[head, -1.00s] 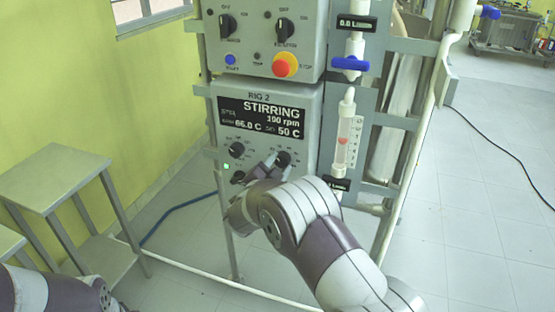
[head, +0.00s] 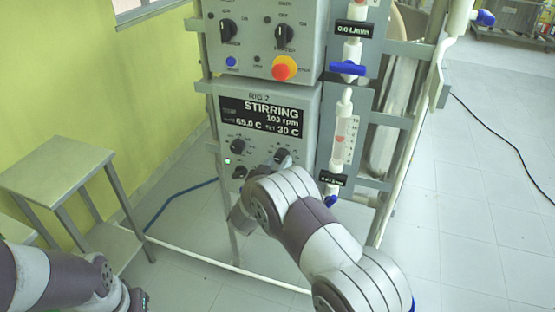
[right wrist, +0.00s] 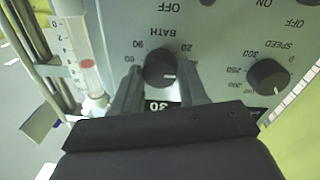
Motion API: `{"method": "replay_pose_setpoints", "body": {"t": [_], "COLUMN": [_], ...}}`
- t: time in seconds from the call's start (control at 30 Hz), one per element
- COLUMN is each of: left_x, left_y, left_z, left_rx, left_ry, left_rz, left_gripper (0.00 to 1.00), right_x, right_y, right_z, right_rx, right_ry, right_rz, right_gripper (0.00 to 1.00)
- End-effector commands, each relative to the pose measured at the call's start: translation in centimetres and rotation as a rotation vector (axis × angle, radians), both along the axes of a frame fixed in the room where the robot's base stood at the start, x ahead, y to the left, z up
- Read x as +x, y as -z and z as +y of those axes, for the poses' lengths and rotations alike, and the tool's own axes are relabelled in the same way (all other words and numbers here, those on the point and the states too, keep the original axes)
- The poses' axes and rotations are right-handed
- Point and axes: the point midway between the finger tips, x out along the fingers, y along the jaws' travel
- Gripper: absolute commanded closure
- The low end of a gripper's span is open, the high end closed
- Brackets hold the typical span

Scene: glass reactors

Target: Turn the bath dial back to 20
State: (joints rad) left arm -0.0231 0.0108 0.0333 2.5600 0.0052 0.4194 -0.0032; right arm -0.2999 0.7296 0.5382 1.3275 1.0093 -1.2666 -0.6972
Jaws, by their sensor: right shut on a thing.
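The bath dial (right wrist: 160,68) is a black knob with a white mark, on the grey lower panel (head: 310,115). My right gripper (right wrist: 158,80) is shut on the dial, one finger on each side. In the head view the right gripper (head: 270,163) partly covers the dial (head: 283,155). The display (head: 262,115) reads STIRRING, 100 rpm, about 65.0 C and a set value of 30 C. My left gripper (head: 138,299) is at the bottom left, away from the panel; its jaws are unclear.
The speed dial (right wrist: 268,76) is beside the bath dial. A red stop button (head: 284,68) on a yellow base is on the upper box. Flow tubes with blue valves (head: 347,68) stand to the right. A grey table (head: 55,165) is at the left.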

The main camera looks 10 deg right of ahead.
Motion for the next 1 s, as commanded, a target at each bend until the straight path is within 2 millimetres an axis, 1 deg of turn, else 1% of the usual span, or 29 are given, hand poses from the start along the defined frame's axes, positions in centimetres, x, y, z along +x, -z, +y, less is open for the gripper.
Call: {"method": "replay_pose_setpoints", "body": {"t": [0.03,0.1,0.6,0.8,1.0], "left_x": [0.0,0.0,0.0,0.0,0.0], "left_y": [-0.5,-0.8,-2.7,-3.1,-3.3], "left_z": [0.0,0.0,0.0,0.0,0.0], "left_rx": [0.0,0.0,0.0,0.0,0.0], "left_ry": [0.0,0.0,0.0,0.0,0.0], "left_rz": [0.0,0.0,0.0,0.0,0.0], "left_gripper": [0.57,0.57,0.57,0.57,0.57], "right_x": [-0.1,-0.1,-0.2,-0.2,-0.2], "right_y": [-0.1,0.0,0.1,0.1,0.1], "right_z": [0.0,0.0,-0.2,-0.2,-0.2], "right_rx": [-0.033,-0.088,-0.448,-0.543,-0.599], "right_ry": [0.0,0.0,-0.001,0.0,0.001], "right_rz": [0.027,0.065,0.309,0.371,0.409], "right_gripper": [0.88,0.88,0.88,0.88,0.88]}}
